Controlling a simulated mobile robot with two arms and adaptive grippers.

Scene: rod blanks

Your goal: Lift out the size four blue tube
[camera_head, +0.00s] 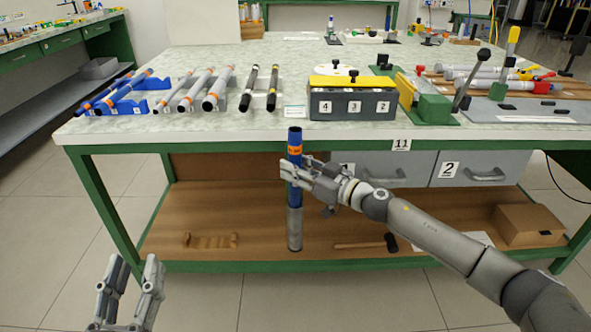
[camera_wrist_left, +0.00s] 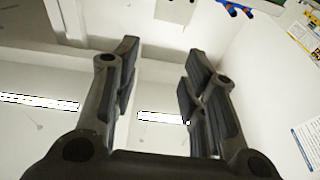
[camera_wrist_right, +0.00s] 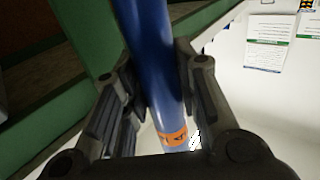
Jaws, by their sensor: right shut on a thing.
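A blue tube (camera_head: 295,190) with an orange band stands upright in front of the bench, its lower end grey. My right gripper (camera_head: 293,172) is shut around it just below the band. The right wrist view shows the blue tube (camera_wrist_right: 150,50) between the fingers (camera_wrist_right: 157,105), with its orange band close to the palm; the mark on the band is not readable. Other blue tubes (camera_head: 122,93) lie tilted on a blue rack (camera_head: 160,104) at the bench's left. My left gripper (camera_head: 128,285) is open and empty at lower left, well apart from the bench; its spread fingers (camera_wrist_left: 158,90) also show in the left wrist view.
Grey tubes (camera_head: 217,88) and black rods (camera_head: 272,88) lie on the bench (camera_head: 255,120) right of the blue rack. A dark box (camera_head: 345,104) numbered 4, 3, 2 stands mid-bench. The lower shelf (camera_head: 180,225) holds a hammer (camera_head: 365,244) and a cardboard box (camera_head: 528,224).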

